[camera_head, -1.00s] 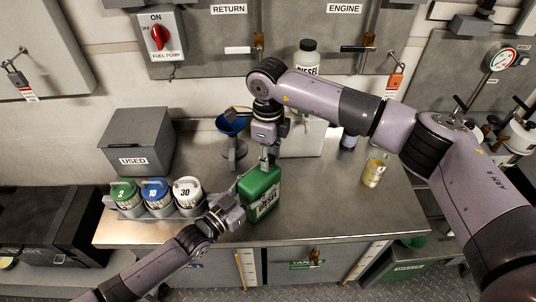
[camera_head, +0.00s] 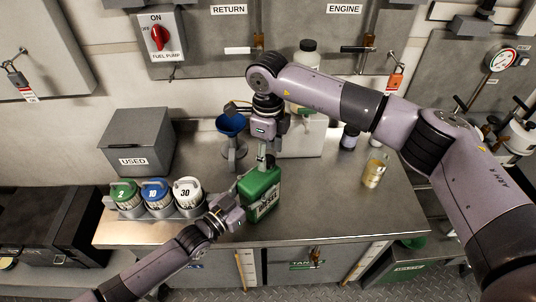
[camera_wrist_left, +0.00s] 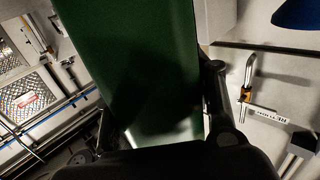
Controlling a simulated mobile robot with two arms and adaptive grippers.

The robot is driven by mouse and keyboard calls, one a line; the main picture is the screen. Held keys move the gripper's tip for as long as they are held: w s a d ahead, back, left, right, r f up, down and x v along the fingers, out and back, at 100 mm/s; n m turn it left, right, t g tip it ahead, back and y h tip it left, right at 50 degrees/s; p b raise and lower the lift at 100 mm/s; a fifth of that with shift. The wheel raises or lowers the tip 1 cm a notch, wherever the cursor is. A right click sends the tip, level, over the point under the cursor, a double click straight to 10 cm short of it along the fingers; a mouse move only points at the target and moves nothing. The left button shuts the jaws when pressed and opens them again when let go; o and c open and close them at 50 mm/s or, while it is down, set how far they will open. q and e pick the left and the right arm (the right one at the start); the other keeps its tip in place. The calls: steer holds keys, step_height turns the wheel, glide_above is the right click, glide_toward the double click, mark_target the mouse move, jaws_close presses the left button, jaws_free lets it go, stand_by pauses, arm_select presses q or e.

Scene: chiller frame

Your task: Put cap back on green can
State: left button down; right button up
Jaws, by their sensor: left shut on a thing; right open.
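The green can (camera_head: 262,196), with a white label on its front, stands upright near the front middle of the metal bench. My left gripper (camera_head: 232,208) is shut on the can's left side. In the left wrist view the can (camera_wrist_left: 145,60) fills the middle between my two fingers. My right gripper (camera_head: 265,162) is open, pointing down just above the top of the can. A small dark shape shows at its fingertips, over the can's top. I cannot tell whether this is the cap or part of the gripper, nor whether it touches the can.
A rack with green (camera_head: 125,194), blue (camera_head: 156,194) and white (camera_head: 188,193) lidded containers stands left of the can. A blue funnel (camera_head: 230,124) and a white diesel jug (camera_head: 304,135) stand behind. A jar of yellow liquid (camera_head: 374,172) is right. The bench's front right is clear.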

step_height(320, 180, up, 11)
steer(key=shift+f, duration=0.2)
arm_select(q)
steer(key=c, duration=0.6)
jaws_free()
steer(key=shift+c, duration=0.2)
steer(key=v, duration=1.2)
